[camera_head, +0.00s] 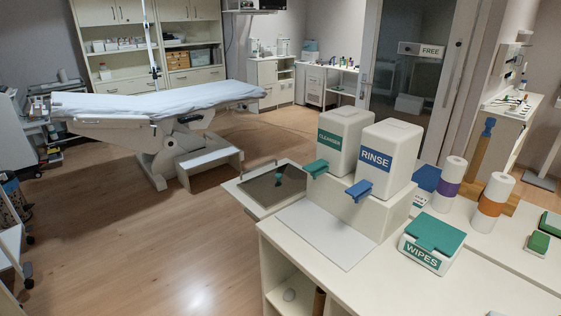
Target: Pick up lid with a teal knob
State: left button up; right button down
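A dark, flat, reflective square panel (262,192) that looks like a lid lies in the pale frame at the left end of the counter. A small teal knob (278,180) stands near its middle. A thin bar or handle shows along the back of the frame. Neither of my grippers is in view.
The CLEANSER dispenser (335,150) and RINSE dispenser (385,165) stand right of the panel, above a bare pale plate (325,233). A WIPES box (432,242) with a teal top and two white rolls are further right. A couch (165,102) stands behind; the floor at left is open.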

aim_at(269, 188)
jog(key=z, duration=2.1)
jog(key=k+j+z, duration=0.1)
jog(key=j, duration=0.3)
jog(key=k+j+z, duration=0.15)
jog(key=j, duration=0.25)
jog(key=j+z, duration=0.1)
jog(key=j, duration=0.3)
jog(key=k+j+z, duration=0.1)
jog(key=j, duration=0.3)
jog(key=k+j+z, duration=0.1)
jog(key=k+j, duration=0.15)
jog(key=k+j+z, duration=0.15)
jog(key=j, duration=0.3)
jog(key=k+j+z, duration=0.1)
jog(key=j, duration=0.25)
jog(key=k, duration=0.05)
